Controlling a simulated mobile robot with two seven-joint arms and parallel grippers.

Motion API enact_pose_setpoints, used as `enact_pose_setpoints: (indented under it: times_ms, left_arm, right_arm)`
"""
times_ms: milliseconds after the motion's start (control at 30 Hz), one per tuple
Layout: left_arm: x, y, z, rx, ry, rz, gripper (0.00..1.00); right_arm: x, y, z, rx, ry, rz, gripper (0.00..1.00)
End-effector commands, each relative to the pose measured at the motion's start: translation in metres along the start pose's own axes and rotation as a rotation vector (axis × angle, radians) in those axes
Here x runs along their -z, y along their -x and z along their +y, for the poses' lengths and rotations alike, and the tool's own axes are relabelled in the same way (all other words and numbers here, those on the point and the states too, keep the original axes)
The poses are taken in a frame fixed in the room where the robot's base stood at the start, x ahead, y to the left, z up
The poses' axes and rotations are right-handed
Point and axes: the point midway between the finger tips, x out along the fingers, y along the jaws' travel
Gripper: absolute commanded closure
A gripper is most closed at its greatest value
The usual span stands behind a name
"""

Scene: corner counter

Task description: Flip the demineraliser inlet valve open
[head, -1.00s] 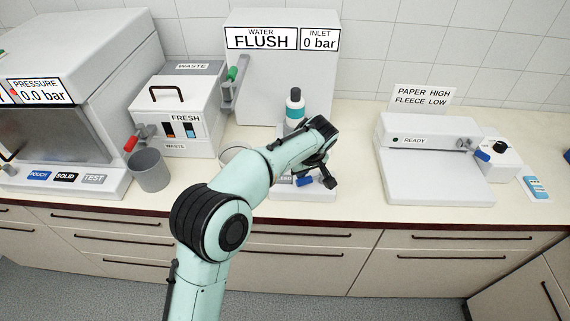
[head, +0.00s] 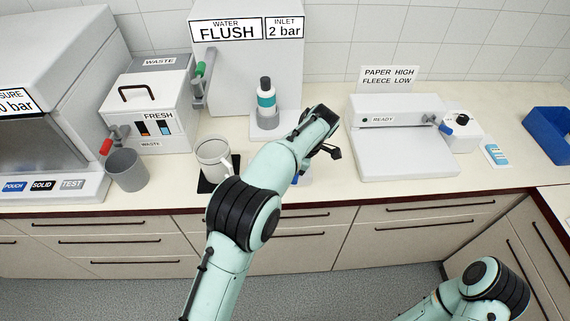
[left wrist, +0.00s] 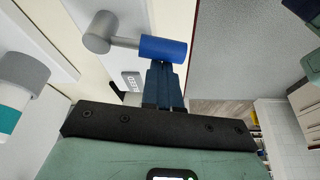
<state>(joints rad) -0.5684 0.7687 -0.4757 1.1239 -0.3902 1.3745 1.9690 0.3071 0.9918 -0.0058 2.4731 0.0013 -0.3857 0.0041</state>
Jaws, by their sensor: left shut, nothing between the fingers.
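The valve in the left wrist view has a round grey hub (left wrist: 99,32), a grey stem and a blue handle (left wrist: 163,49), beside a label that seems to read FEED (left wrist: 132,82). My left gripper (left wrist: 163,66) is shut and empty, its fingertips right at the blue handle. In the head view my left gripper (head: 335,152) is over the counter, right of the bottle stand; my arm hides most of the valve. The white unit behind (head: 240,72) carries the signs WATER FLUSH and INLET 2 bar (head: 285,27). My right gripper is out of view.
A capped bottle (head: 265,90) stands on a grey base near my left arm. A white mug (head: 213,153) and a grey cup (head: 127,170) stand to the left. A green-handled lever (head: 200,70) is on the white unit's side. A READY machine (head: 400,140) stands right.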

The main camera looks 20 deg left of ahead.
Motion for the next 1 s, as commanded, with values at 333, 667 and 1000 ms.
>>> enact_pose_setpoints:
  times_ms: [333, 667, 1000]
  left_arm:
    - [-0.0076, 0.0029, -0.0014, 0.0, 0.002, -0.001, 1.0]
    - [-0.01, 0.0026, -0.0021, 0.001, -0.001, -0.003, 1.0]
    - [-0.0052, 0.0018, -0.0006, 0.001, -0.002, -0.005, 1.0]
  right_arm:
    - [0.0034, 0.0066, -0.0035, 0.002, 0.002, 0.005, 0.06]
    - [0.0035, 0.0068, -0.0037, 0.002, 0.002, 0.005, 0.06]
    - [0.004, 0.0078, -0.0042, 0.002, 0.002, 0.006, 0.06]
